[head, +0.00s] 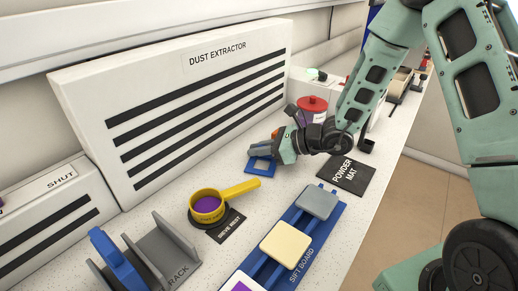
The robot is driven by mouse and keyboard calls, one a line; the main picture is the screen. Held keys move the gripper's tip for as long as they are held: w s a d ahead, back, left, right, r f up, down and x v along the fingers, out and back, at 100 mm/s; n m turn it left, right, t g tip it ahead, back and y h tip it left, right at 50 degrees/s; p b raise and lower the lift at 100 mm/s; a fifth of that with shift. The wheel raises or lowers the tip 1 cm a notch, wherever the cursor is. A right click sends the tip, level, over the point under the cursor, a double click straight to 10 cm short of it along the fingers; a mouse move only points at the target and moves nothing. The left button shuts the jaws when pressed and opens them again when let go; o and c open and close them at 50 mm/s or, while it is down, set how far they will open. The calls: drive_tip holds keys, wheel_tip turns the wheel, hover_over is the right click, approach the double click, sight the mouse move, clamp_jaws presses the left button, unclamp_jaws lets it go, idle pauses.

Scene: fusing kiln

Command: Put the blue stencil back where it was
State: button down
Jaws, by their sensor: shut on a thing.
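The blue stencil (251,168) is a small flat square frame with an opening in its middle. My gripper (276,151) is shut on its right side, with the jaws reaching in from the right. The stencil is over the pale worktop in front of the dust extractor; I cannot tell whether it touches the worktop. A grey rack (172,258) stands at the lower left. A larger blue piece (115,262) stands upright in it.
A yellow sieve (240,189) with purple powder sits on its dark rest (232,229). The blue sift board (326,231) carries several tiles. A black powder mat (345,174) lies right of my gripper, and a red-lidded jar (312,106) stands behind it. The dust extractor (90,95) walls the back.

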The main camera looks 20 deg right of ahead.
drive_tip(key=c, duration=1.5)
unclamp_jaws()
drive_tip(key=shift+f, duration=0.1)
